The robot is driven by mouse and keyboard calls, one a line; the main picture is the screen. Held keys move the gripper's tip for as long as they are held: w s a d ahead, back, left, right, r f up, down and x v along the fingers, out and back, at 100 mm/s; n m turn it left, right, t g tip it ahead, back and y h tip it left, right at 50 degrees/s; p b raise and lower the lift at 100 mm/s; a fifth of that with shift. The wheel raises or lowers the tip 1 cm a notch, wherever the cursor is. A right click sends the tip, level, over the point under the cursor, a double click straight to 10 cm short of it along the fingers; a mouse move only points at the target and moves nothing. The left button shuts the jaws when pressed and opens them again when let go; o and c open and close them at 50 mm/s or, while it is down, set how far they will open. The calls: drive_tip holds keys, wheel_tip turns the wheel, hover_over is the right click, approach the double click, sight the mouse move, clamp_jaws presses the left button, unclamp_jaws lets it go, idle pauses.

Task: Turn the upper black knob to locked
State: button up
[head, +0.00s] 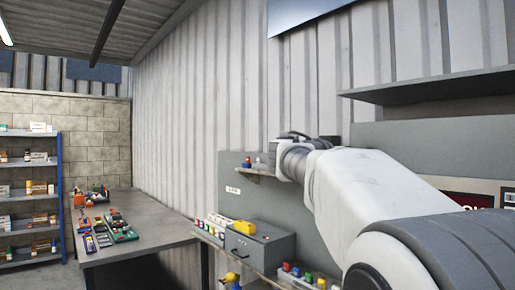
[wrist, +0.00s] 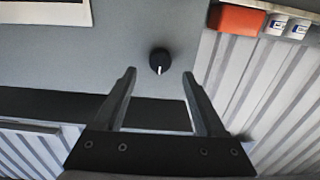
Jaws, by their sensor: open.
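A round black knob (wrist: 159,61) with a white pointer line sits on a grey panel (wrist: 125,35) in the wrist view, just beyond my fingertips. The pointer runs toward the bottom of that picture. My gripper (wrist: 160,75) is open, its two dark fingers spread to either side below the knob, with nothing between them. I cannot tell whether the fingers touch the panel. In the head view my arm reaches toward the wall, and its own links hide the knob and the fingers. Only one black knob shows in the wrist view.
In the wrist view an orange box (wrist: 236,19) and small white containers (wrist: 288,25) stand near the panel's right edge. In the head view a grey workbench (head: 150,215) with trays stands left, a grey box (head: 260,245) sits below my arm, and a shelf (head: 430,90) juts out right.

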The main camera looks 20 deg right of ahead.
drive_tip(key=shift+p+x, duration=0.45)
drive_tip(key=shift+x, duration=1.7)
drive_tip(key=shift+c, duration=0.3)
clamp_jaws()
